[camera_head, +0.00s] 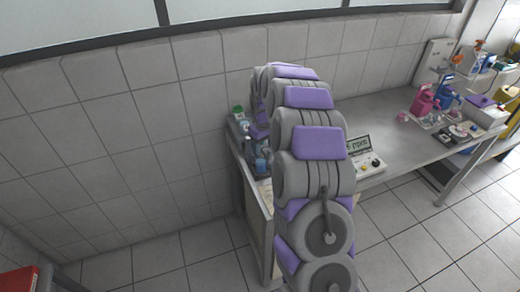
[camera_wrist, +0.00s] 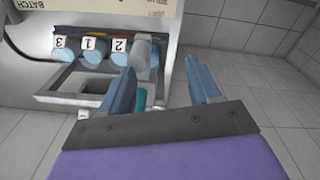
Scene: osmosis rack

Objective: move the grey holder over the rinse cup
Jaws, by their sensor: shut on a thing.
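In the wrist view my gripper (camera_wrist: 160,65) has its two blue-grey fingers at the rack, shut on the grey holder (camera_wrist: 142,52). The holder is a rounded grey piece beside the left finger; its lower part is hidden, so the exact contact is not clear. Blue round cups labelled 3 (camera_wrist: 63,50), 1 (camera_wrist: 95,50) and 2 (camera_wrist: 121,52) stand in a row to the left of the holder. A teal piece (camera_wrist: 141,98) shows low between the fingers. I cannot tell which vessel is the rinse cup. In the head view my arm hides the gripper.
A grey tray (camera_wrist: 45,98) with a square well lies left of the fingers, below the cup row. In the head view, a small instrument (camera_head: 371,164) stands on the steel table (camera_head: 395,125), right of my arm. Bottles (camera_head: 424,100) stand farther right; the table between is mostly clear.

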